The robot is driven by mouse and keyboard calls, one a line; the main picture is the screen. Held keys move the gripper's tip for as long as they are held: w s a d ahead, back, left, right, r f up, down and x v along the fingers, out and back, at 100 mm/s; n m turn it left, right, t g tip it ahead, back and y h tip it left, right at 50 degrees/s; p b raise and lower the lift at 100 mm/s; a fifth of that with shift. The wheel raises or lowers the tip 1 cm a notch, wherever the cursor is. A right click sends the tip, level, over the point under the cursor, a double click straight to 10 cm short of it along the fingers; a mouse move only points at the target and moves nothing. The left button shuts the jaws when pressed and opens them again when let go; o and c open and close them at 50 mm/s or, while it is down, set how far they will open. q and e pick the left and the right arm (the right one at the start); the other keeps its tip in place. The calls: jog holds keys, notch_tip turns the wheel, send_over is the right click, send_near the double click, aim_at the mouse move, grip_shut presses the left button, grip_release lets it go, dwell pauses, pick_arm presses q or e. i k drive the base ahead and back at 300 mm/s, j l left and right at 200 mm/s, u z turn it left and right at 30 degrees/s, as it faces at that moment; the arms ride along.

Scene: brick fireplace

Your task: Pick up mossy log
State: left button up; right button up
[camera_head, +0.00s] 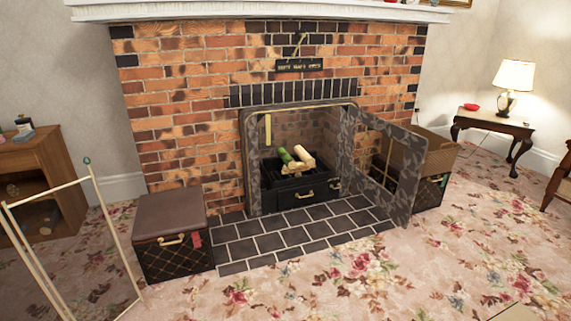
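A green log, which looks like the mossy log (285,156), lies tilted at the top of a small pile inside the fireplace. A pale log (304,157) lies next to it on the right, and small brown pieces of wood show below them. The pile rests on a black grate box (287,197) with a brass handle on its front. The fireplace's patterned grey door (411,180) stands swung open to the right. Neither of my grippers shows in this view.
A dark tiled hearth (290,237) lies before the fireplace. A thin-framed stand (100,208) is at far left. The flowered carpet (330,285) in front is mostly clear.

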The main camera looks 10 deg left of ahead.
aim_at(282, 152)
jog(key=j, duration=0.35)
jog(key=i+j+u, duration=0.15)
jog(key=j, duration=0.6)
jog(key=i+l+u, duration=0.1)
jog(key=i+u, duration=0.2)
jog(key=i, duration=0.25)
jog(key=i+l+u, duration=0.25)
jog(key=i, duration=0.25)
jog(key=i+l+u, duration=0.3)
jog(key=i, duration=0.2)
